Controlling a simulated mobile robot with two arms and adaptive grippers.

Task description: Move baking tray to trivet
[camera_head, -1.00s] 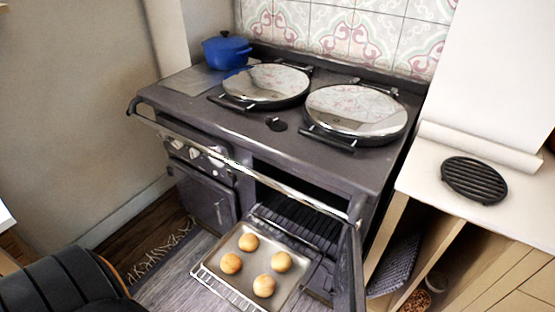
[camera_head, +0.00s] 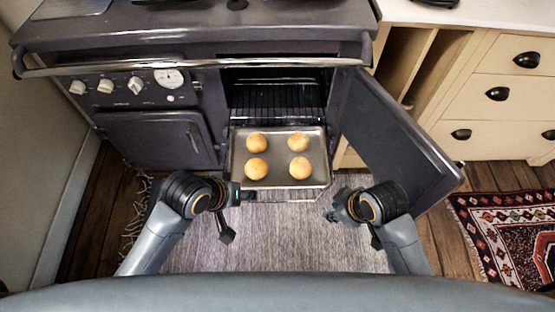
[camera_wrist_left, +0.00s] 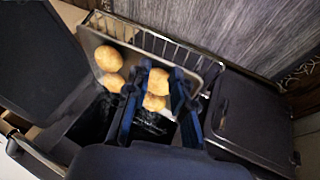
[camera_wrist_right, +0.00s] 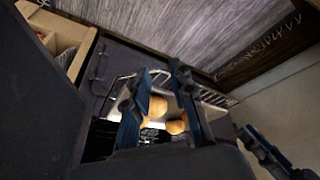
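The baking tray (camera_head: 277,181) is a metal sheet with several round golden buns on it. It rests on a wire rack pulled out of the open oven. My left gripper (camera_head: 246,195) is by the tray's front left corner. Its two fingers (camera_wrist_left: 162,70) stand apart, with buns and tray beyond them in the left wrist view. My right gripper (camera_head: 335,208) is just off the front right corner. Its fingers (camera_wrist_right: 160,70) are also apart and empty. The black trivet (camera_head: 437,3) is mostly cut off at the top edge, on the pale counter.
The open oven door (camera_head: 395,140) stands to the right of the tray, close to my right arm. The stove's rail (camera_head: 200,63) runs above the oven opening. A cream drawer unit (camera_head: 505,95) is at the right. The grey rug (camera_head: 285,240) in front is clear.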

